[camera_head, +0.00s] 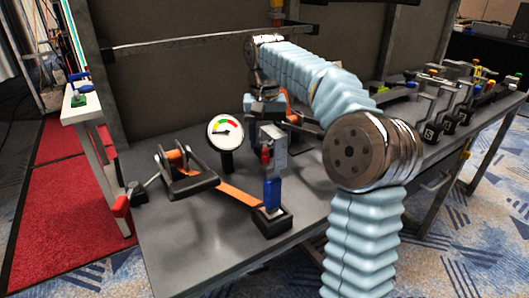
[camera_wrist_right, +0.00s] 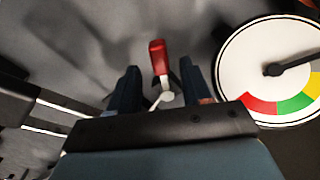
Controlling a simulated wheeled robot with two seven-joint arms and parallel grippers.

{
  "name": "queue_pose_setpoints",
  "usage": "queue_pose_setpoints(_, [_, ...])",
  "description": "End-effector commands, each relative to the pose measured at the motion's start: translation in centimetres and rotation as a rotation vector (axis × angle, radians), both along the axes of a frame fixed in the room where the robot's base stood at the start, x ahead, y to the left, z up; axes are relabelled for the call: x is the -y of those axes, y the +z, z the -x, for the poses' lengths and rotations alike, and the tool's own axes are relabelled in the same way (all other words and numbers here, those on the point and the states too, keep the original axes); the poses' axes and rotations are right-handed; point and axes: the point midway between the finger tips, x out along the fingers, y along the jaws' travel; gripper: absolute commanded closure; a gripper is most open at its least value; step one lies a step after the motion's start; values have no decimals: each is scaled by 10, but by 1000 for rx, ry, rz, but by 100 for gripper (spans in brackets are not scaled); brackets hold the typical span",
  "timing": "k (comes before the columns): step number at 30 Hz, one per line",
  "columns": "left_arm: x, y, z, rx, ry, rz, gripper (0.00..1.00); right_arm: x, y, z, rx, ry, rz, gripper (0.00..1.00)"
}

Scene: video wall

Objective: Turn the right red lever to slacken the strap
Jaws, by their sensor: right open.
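The right red lever (camera_wrist_right: 158,56), a red handle on a pale metal stem, stands between the spread fingers of my right gripper (camera_wrist_right: 157,84) in the right wrist view. The gripper is open; I cannot tell whether a finger touches the lever. In the head view a red piece of the lever (camera_head: 265,156) shows beside a grey housing, below my right wrist. The orange strap (camera_head: 240,195) runs from a ratchet-like frame (camera_head: 186,172) to a black block (camera_head: 272,222) with a blue post. My left gripper is not in view.
A round gauge (camera_head: 225,132) stands close left of the housing; it also fills the right of the wrist view (camera_wrist_right: 250,55). Another red handle (camera_head: 121,206) is at the table's left edge. The front of the grey table (camera_head: 195,240) is clear.

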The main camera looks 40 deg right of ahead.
Motion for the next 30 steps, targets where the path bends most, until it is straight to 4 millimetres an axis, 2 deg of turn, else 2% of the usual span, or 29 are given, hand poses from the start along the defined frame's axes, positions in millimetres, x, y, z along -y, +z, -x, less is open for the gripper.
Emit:
queue_pose_setpoints(1, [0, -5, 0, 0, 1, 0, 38, 0, -12, 1, -2, -1, 0, 51])
queue_pose_setpoints(6, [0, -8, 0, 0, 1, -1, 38, 0, -31, 1, -1, 0, -1, 51])
queue_pose_setpoints(17, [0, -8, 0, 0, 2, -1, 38, 0, -38, 0, 1, 0, -1, 51])
queue_pose_setpoints(20, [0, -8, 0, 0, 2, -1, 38, 0, -37, 0, 1, 0, -1, 63])
queue_pose_setpoints(27, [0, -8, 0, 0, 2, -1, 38, 0, -38, 0, 1, 0, -1, 100])
queue_pose_setpoints(30, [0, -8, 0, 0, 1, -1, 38, 0, -38, 0, -1, 0, -1, 100])
